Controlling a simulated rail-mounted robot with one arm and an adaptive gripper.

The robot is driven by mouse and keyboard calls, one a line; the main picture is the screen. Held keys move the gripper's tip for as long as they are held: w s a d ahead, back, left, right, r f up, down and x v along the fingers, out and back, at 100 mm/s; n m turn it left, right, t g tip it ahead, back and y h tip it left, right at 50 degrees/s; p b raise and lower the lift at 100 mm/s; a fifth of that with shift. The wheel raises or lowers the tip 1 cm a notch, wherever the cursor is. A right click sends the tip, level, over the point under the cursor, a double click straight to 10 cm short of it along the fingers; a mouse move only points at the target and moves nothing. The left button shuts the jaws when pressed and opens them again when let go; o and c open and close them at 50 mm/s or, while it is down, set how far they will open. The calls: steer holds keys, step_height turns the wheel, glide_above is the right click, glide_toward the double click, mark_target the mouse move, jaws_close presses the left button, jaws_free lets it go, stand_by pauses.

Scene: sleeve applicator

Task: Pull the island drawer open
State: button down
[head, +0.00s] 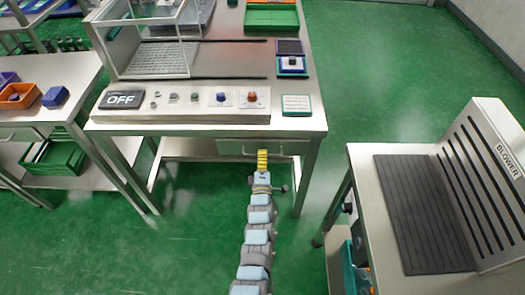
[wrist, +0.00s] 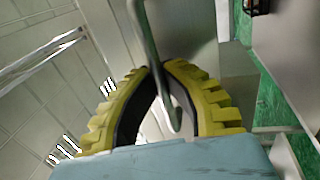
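The island drawer (head: 225,146) is a pale metal front under the right part of the central island's top. It looks closed, flush under the top. Its thin metal handle (wrist: 150,45) runs down between my fingers in the wrist view. My gripper (head: 262,153) has yellow ridged fingers and is at the drawer front in the head view. In the wrist view, my gripper (wrist: 156,68) has its fingertips drawn together on both sides of the handle bar, seemingly touching it. The fingers hide part of the handle in the head view.
The island top (head: 200,130) carries a control panel with an OFF display (head: 122,99) and several knobs. A blower table (head: 361,170) stands at the right, a side bench (head: 60,75) at the left. Green floor (head: 400,95) is clear between island and blower.

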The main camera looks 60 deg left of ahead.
steer(key=r+p+v, duration=0.2)
steer(key=v, duration=1.2)
steer(key=shift+d+r, duration=0.4)
steer(key=shift+r, duration=0.05)
steer(key=c, duration=1.1)
jaws_free()
steer(key=shift+s+f, duration=0.1)
steer(key=shift+v, duration=5.75)
